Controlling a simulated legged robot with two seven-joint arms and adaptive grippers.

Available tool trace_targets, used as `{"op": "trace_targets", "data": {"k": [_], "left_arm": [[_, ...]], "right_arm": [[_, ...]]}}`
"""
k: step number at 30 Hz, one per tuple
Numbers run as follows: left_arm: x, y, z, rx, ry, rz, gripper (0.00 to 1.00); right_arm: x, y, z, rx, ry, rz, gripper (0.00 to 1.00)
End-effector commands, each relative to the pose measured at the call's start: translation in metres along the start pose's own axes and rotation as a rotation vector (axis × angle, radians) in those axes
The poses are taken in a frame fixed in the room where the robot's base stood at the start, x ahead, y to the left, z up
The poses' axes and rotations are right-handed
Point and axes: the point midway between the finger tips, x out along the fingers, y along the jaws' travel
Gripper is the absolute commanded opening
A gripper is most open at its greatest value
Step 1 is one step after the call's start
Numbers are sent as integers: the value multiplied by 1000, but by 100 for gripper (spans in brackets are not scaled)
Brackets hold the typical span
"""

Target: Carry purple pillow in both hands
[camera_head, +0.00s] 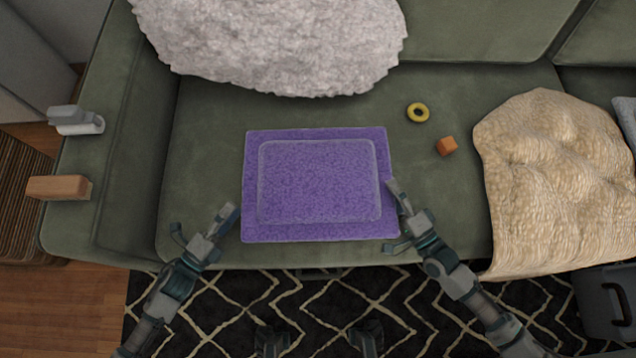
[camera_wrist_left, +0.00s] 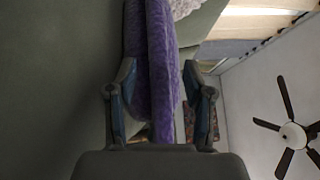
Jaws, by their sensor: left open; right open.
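The purple pillow (camera_head: 318,182) lies flat on the green sofa seat in the head view. My left gripper (camera_head: 204,227) is open at the pillow's lower left edge. In the left wrist view the purple pillow (camera_wrist_left: 152,60) runs edge-on between the two open fingers of my left gripper (camera_wrist_left: 160,105); I cannot tell whether they touch it. My right gripper (camera_head: 396,217) is open at the pillow's lower right edge, with one finger along its right side. Contact there is unclear.
A fluffy grey-white cushion (camera_head: 275,45) lies behind the pillow. A wooden block (camera_head: 58,187) and a white-grey object (camera_head: 76,120) rest on the left armrest (camera_head: 115,190).

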Motion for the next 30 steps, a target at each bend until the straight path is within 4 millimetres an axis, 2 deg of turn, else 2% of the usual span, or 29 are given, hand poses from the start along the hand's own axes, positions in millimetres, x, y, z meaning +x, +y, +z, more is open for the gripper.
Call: {"op": "trace_targets", "data": {"k": [3,9,16,20,24,30], "left_arm": [[-29,2,-1,-2,0,6,52],[-62,2,0,-2,0,4,52],[-74,1,0,0,1,1,52],[-74,1,0,0,1,0,52],[-74,1,0,0,1,0,52],[-73,1,0,-1,1,1,52]], "right_arm": [[0,0,0,0,0,0,52],[0,0,0,0,0,0,52],[-8,1,0,-1,0,4,52],[-31,2,0,0,-1,6,52],[-64,3,1,0,-2,8,52],[-102,3,0,0,0,7,52]]}}
